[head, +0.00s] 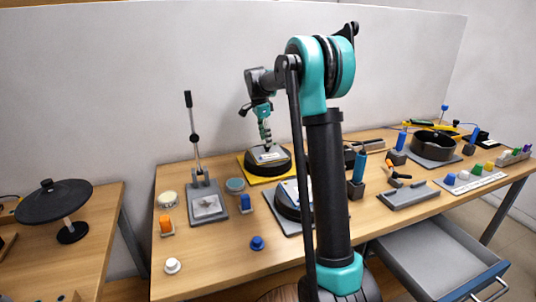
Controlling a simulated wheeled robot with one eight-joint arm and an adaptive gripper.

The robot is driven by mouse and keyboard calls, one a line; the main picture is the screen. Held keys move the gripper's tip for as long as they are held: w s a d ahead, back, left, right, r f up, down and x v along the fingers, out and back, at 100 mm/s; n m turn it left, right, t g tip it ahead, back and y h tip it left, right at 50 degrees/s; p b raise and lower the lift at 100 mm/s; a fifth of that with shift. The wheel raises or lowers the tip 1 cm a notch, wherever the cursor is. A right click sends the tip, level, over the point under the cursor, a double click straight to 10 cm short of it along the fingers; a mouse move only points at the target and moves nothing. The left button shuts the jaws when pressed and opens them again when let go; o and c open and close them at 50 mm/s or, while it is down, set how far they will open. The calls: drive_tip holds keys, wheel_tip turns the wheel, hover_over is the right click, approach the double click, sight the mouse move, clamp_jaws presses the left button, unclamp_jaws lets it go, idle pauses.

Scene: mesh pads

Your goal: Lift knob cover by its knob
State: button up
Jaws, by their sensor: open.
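A low round black piece with a light grey top (268,157) sits on a yellow pad (251,175) near the back of the main table; it may be the knob cover. My gripper (267,145) points down over its middle, open. The fingers hide any knob there, and I cannot tell whether they touch it. A wide black domed lid with a small knob (53,203) also stands on a short post on the left table, far from my gripper.
A lever press (206,204) stands left of the pad. Another round black piece (287,203) is partly hidden behind my arm. A dark open pot (435,143) stands at right. An open drawer (440,262) juts out at front right. The front left tabletop is mostly clear.

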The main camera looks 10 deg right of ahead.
sight(268, 150)
drive_tip(key=shift+d+f, duration=0.15)
drive_tip(key=shift+f, duration=0.75)
drive_tip(key=shift+d+f, duration=0.1)
drive_tip(key=shift+f, duration=0.75)
clamp_jaws()
